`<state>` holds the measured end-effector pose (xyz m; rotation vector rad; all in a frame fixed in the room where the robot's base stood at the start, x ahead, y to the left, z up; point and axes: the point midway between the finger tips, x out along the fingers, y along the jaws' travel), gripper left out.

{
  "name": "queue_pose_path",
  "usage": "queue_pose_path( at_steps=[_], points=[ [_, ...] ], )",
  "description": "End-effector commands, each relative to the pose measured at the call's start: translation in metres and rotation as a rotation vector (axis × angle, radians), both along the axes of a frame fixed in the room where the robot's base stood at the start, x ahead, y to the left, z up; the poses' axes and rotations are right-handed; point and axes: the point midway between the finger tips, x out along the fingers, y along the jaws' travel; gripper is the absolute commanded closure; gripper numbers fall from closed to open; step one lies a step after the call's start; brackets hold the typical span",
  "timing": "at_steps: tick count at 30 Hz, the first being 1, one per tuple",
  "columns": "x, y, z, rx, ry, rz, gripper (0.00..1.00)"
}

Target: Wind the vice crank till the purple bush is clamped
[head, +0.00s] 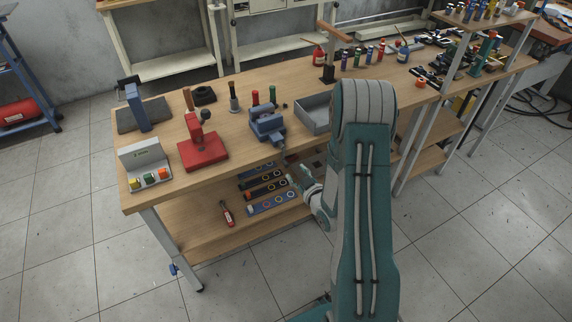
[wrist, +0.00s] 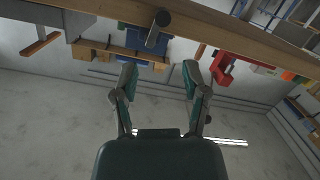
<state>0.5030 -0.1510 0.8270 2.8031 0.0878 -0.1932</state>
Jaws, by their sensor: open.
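The blue vice (head: 268,125) stands near the front edge of the workbench in the head view. Its crank (head: 280,146) points toward the front edge, small and hard to make out. In the wrist view a dark round-ended bar (wrist: 156,28), likely the crank, shows ahead of the fingers, with blue (wrist: 140,48) behind it. My gripper (head: 297,174) is in front of the bench edge, below and to the right of the vice. In the wrist view my gripper (wrist: 158,76) has its fingers apart and nothing between them. I cannot make out the purple bush in either view.
A red press (head: 203,152) stands left of the vice, and a grey tray (head: 316,118) right of it. A grey button box (head: 145,168) is at the left corner.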

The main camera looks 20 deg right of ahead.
Motion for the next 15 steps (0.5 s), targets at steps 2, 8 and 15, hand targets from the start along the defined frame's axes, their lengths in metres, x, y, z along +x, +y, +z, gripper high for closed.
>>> queue_pose_path(
  at_steps=[2, 8, 15],
  points=[
    [-0.012, -0.002, -0.018, 0.024, -0.041, -0.003, 0.42],
    [-0.029, -0.004, -0.034, 0.056, -0.130, -0.008, 0.42],
    [-0.013, -0.002, -0.034, 0.056, -0.145, -0.005, 0.42]
  ],
)
